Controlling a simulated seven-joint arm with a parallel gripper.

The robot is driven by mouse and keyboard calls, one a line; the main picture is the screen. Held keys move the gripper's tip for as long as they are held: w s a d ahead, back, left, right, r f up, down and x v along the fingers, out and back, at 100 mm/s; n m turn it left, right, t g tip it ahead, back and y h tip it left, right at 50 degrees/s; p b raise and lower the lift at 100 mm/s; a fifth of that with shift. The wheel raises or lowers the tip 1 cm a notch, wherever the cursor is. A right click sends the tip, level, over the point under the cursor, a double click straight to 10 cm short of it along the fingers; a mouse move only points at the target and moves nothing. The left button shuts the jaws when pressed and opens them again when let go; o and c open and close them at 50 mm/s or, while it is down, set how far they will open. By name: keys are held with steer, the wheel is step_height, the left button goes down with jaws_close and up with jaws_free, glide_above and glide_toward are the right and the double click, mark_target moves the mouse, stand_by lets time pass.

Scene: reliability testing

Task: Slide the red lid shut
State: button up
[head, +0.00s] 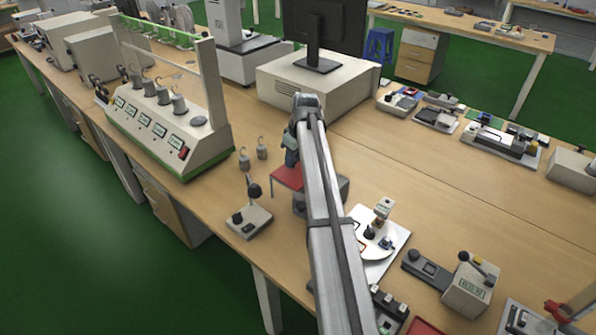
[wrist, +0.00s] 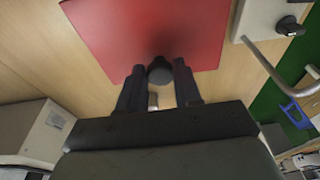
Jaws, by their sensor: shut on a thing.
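The red lid (head: 286,178) is a flat plate low over the bench, partly hidden behind my arm in the head view. It fills the top middle of the wrist view (wrist: 130,30). A dark round knob (wrist: 159,70) sits at the lid's near edge there. My gripper (wrist: 159,79) has one finger on each side of the knob and is shut on it. In the head view the fingertips are hidden by my arm. A dark grey box (head: 342,184) shows beside the lid, partly covered by my arm; I cannot tell how far the lid covers it.
A small lever stand (head: 248,220) and two hooked weights (head: 262,149) stand left of the lid. A white plate with small parts (head: 390,240) lies to the right. A large beige unit with a monitor (head: 320,80) stands behind.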

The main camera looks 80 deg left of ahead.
steer(key=w+d, duration=0.6)
steer(key=shift+w+d, duration=0.35)
stand_by(0.6)
steer(key=shift+w+d, duration=0.1)
stand_by(0.4)
steer(key=o, duration=0.6)
steer(key=shift+c, duration=0.2)
steer(key=shift+r, duration=0.15)
step_height(320, 180, up, 5)
steer(key=shift+f, duration=0.15)
